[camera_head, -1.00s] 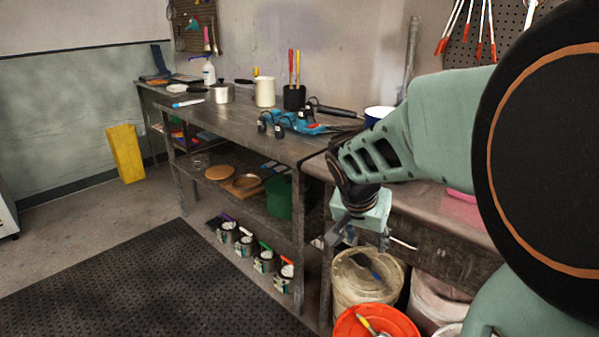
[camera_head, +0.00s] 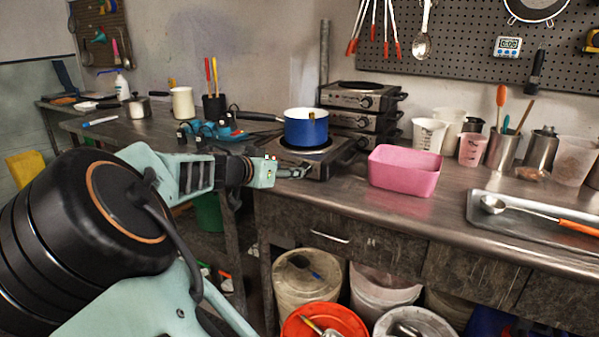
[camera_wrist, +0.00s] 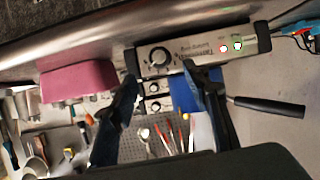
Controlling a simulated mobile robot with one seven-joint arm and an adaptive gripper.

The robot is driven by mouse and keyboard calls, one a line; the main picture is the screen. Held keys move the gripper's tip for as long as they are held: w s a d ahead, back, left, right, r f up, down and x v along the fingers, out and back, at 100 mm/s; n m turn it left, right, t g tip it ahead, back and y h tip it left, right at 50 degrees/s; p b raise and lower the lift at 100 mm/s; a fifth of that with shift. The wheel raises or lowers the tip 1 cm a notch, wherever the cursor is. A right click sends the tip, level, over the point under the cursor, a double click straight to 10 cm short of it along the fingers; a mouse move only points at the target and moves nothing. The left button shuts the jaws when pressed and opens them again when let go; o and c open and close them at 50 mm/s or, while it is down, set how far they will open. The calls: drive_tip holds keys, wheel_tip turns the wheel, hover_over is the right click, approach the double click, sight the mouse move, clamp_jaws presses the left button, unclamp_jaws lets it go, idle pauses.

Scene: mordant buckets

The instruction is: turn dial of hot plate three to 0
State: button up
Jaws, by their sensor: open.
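A hot plate (camera_head: 345,157) stands near the front edge of the workbench, with a blue pot (camera_head: 306,128) on it. No number shows to tell which is three. My gripper (camera_head: 296,171) is open in front of the front plate. The wrist view, upside down, shows that plate's dial (camera_wrist: 158,56) between the open fingertips (camera_wrist: 159,70), apparently not gripped. The dial's setting is too small to read.
A pink bin (camera_head: 405,170) stands just right of the front hot plate. The pot's black handle (camera_head: 256,116) points left. Measuring cups (camera_head: 429,134) and a tray with a ladle (camera_head: 515,213) are farther right. Buckets (camera_head: 306,279) stand below the bench.

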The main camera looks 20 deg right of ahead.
drive_tip(key=x, duration=0.8)
drive_tip(key=shift+w+d+f, duration=0.1)
drive_tip(key=shift+d+f, duration=0.05)
drive_tip(key=shift+d, duration=0.05)
drive_tip(key=c, duration=1.2)
drive_tip(key=shift+o, duration=0.2)
